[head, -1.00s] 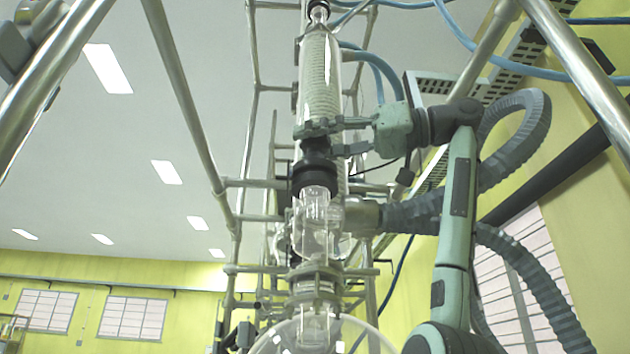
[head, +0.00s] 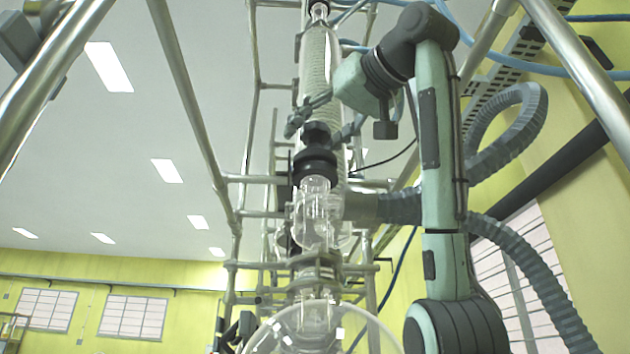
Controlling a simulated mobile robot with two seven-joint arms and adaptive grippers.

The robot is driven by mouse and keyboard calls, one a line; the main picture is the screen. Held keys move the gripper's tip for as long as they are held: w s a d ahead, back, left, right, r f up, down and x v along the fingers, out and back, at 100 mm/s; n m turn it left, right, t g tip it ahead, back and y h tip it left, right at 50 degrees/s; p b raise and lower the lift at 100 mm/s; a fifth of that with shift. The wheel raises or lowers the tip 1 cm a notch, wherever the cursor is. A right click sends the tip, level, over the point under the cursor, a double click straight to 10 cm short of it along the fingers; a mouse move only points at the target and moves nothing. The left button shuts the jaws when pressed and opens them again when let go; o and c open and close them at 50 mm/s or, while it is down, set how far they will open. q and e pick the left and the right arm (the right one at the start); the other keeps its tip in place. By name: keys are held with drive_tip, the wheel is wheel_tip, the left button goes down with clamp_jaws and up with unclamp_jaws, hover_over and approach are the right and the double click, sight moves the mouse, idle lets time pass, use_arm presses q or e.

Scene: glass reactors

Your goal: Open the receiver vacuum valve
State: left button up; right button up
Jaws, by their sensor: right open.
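A black knob (head: 315,134) sits above a wider black collar (head: 314,167) on the upright glass column, below the coiled glass condenser (head: 319,65). I cannot tell from the picture alone whether this knob is the receiver vacuum valve. My right gripper (head: 316,131) comes in from the upper right, tilted downward. It is open, with one finger to the left of the knob top and the other to its right. I cannot tell whether either finger touches the knob. My left gripper is not in view.
Below the collar are a glass body (head: 318,215) and a large round glass vessel (head: 262,338). Steel frame poles (head: 190,105) stand around the column. A grey corrugated hose (head: 530,270) and blue hoses (head: 520,70) run on the right.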

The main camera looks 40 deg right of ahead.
drive_tip(key=c, duration=0.9)
drive_tip(key=n+y, duration=0.2)
drive_tip(key=y, duration=0.2)
drive_tip(key=shift+d+n, duration=0.1)
drive_tip(key=shift+n, duration=0.2)
drive_tip(key=shift+c, duration=0.2)
drive_tip(key=n+g+y, duration=0.1)
drive_tip(key=y, duration=0.1)
drive_tip(key=n+g+y+p, duration=0.1)
drive_tip(key=y, duration=0.1)
drive_tip(key=n+g+y+p, duration=0.1)
drive_tip(key=n+y, duration=0.1)
drive_tip(key=shift+w+r, duration=0.1)
drive_tip(key=shift+r, duration=0.15)
drive_tip(key=shift+f+n+g+y, duration=0.25)
drive_tip(key=shift+n+g+y, duration=0.45)
drive_tip(key=shift+n+y, duration=0.3)
drive_tip(key=o, duration=0.9)
drive_tip(key=shift+o, duration=0.2)
